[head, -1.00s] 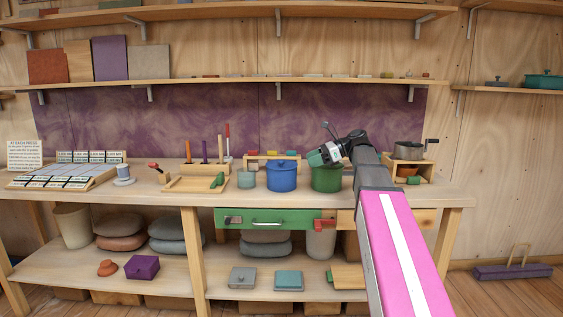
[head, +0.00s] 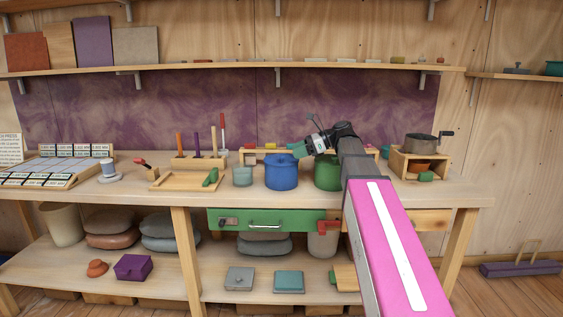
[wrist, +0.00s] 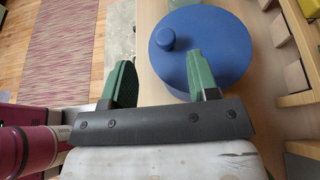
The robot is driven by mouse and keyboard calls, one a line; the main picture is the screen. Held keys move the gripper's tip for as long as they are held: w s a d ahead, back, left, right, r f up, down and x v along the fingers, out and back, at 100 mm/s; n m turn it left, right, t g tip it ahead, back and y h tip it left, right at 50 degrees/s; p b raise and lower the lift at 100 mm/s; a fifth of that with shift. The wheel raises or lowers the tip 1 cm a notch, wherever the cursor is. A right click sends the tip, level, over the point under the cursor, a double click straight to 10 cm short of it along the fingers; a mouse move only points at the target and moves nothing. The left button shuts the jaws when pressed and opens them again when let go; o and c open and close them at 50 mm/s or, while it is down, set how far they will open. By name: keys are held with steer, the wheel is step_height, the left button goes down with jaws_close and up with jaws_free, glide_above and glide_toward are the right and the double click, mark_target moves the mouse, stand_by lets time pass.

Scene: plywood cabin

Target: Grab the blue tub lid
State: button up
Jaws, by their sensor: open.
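The blue tub (head: 281,174) stands on the workbench with its blue lid (head: 281,158) on top. In the wrist view the round blue lid (wrist: 212,45) fills the upper right, with its small knob (wrist: 165,39) left of the lid's middle. My gripper (head: 298,149) is above the right side of the tub in the head view. In the wrist view my gripper (wrist: 160,75) is open, its two green fingers apart and empty. The right finger overlaps the lid in the picture; the left finger is left of it. I cannot tell whether any finger touches the lid.
A green tub (head: 327,174) stands close right of the blue tub, partly behind my arm. A small teal cup (head: 242,176) stands on the left. A wooden rack (head: 262,151) with coloured blocks is behind. The green drawer (head: 265,219) is below the bench top.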

mark_target(286, 162)
steer(key=shift+w+x, duration=0.15)
steer(key=shift+x, duration=1.2)
steer(key=shift+w+x, duration=0.15)
steer(key=shift+x, duration=1.2)
steer(key=shift+d, duration=0.1)
steer(key=c, duration=1)
